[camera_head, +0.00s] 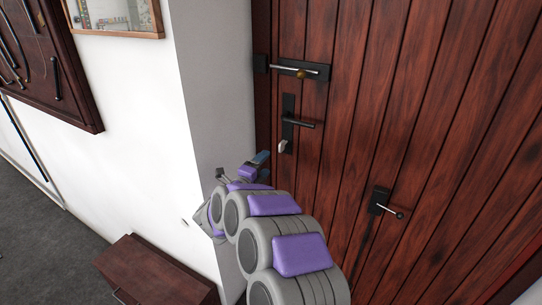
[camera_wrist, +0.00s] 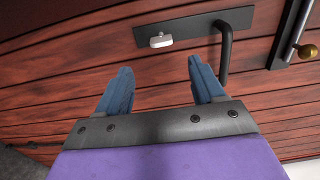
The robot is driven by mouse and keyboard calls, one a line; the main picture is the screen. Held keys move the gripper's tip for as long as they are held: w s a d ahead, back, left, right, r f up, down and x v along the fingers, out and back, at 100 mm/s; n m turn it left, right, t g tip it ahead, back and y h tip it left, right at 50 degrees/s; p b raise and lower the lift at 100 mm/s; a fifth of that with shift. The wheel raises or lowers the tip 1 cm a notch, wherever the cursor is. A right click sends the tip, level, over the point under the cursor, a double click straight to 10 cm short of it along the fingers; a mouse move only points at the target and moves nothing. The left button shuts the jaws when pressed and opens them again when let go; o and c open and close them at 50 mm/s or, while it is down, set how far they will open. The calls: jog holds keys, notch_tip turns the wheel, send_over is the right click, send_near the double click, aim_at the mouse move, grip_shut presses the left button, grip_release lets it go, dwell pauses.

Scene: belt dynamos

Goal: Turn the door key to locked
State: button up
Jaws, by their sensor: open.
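The door key (camera_head: 283,146) is a small pale grey tab at the lower end of a black lock plate (camera_head: 288,104) on the dark red wooden door (camera_head: 345,110). In the wrist view the key (camera_wrist: 161,41) sticks out from the plate (camera_wrist: 185,28), beyond and between my fingertips. My gripper (camera_wrist: 160,68) is open and empty, with its two blue fingers apart and short of the key. In the head view my gripper (camera_head: 261,160) is just left of and below the key. The keyhole is hidden behind the key.
A black lever handle (camera_head: 303,122) sits just above the key, and close to my right finger in the wrist view (camera_wrist: 226,52). A sliding bolt (camera_head: 297,69) is higher up. Another small latch (camera_head: 385,202) sits lower right. A brown cabinet (camera_head: 155,272) stands by the white wall.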

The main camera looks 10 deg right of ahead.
jog(key=shift+v, duration=2.35)
jog(key=shift+f, duration=0.1)
jog(key=a+r+n+y, duration=0.6)
jog(key=a+n+y, duration=0.2)
jog(key=y, duration=0.2)
jog(key=s+a+r+n+g+y, duration=0.2)
jog(key=s+n+g+y, duration=0.25)
jog(key=s+n, duration=0.55)
jog(key=s+d+f+n+g+h, duration=0.1)
jog(key=s+d+g, duration=0.3)
jog(key=s, duration=1)
jog(key=s+d+f+n+g+h, duration=0.1)
jog(key=s+d+f+n+g, duration=0.3)
jog(key=s+d, duration=0.5)
jog(key=s+d+f+n+g+h, duration=0.2)
jog(key=s+d+g, duration=0.2)
jog(key=s, duration=1.5)
jog(key=d, duration=0.3)
jog(key=shift+f, duration=0.2)
